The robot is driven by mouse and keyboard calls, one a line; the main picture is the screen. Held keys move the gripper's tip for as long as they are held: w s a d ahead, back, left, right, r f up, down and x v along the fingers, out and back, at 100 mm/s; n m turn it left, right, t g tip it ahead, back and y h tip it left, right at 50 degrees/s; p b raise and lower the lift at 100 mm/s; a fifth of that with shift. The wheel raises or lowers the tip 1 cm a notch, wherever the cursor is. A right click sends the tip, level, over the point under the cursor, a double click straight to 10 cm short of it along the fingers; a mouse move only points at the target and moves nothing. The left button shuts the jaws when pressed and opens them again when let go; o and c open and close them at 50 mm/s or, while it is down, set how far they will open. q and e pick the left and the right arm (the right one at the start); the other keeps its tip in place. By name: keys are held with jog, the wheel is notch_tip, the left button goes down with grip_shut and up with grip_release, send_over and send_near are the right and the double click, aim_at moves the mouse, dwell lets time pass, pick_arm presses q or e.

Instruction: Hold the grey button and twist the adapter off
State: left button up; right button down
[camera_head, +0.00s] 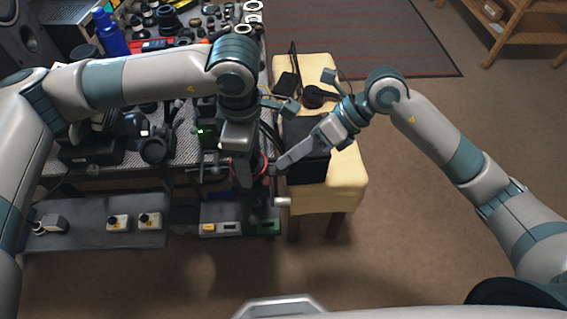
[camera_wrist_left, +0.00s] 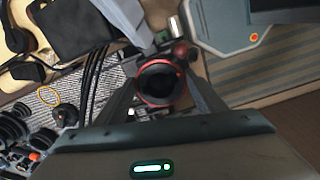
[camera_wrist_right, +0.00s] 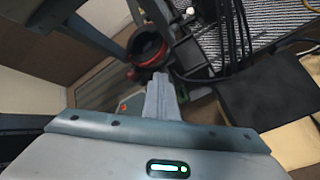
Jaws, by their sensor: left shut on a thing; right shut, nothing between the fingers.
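A round black part with a red rim, seemingly the adapter (camera_wrist_left: 160,82), lies between my left gripper's fingers (camera_wrist_left: 162,75), which are shut on it from both sides. Its open end faces the left wrist camera. In the right wrist view the adapter (camera_wrist_right: 147,46) shows as a dark ring with red edges. In the head view its red rim (camera_head: 263,166) is mostly hidden by my left gripper (camera_head: 247,172). My right gripper (camera_head: 281,167) is shut and empty, its tip (camera_wrist_right: 160,77) close beside the adapter; contact cannot be told. I cannot make out the grey button.
The workbench (camera_head: 60,166) holds many lens parts, cables and a blue bottle (camera_head: 110,33). A yellow-topped stool (camera_head: 345,178) beside it carries a black box (camera_head: 308,165) and headphones (camera_head: 316,96). A lower shelf (camera_head: 90,232) holds small boxes. Open floor lies in front and right.

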pick_arm(q)
jog(key=shift+n, duration=1.2)
jog(key=o, duration=1.2)
jog(key=shift+s+m, duration=0.1)
jog(key=shift+m, duration=2.4)
pick_arm(e)
jog(key=shift+r, duration=0.9)
